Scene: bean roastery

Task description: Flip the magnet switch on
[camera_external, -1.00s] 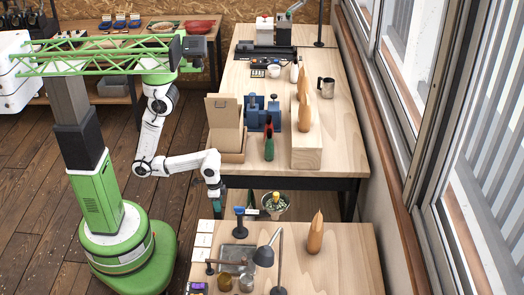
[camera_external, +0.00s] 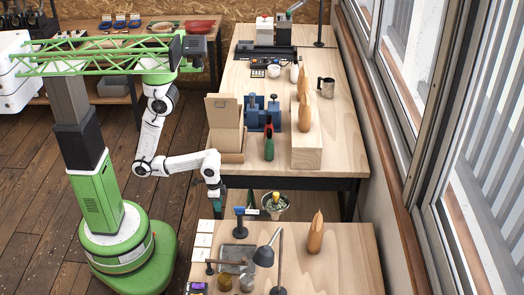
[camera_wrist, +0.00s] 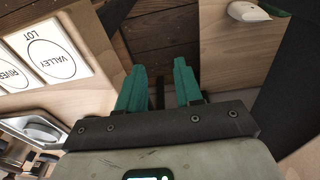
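I cannot make out for sure which thing is the magnet switch. My gripper (camera_external: 218,210) points down at the near table's back left edge, left of the blue device. In the wrist view my gripper (camera_wrist: 160,75) has two green fingers standing apart. Nothing shows between them but dark wooden floor and pale wood. No contact with any thing shows.
A planter (camera_external: 275,206) stands in the gap.

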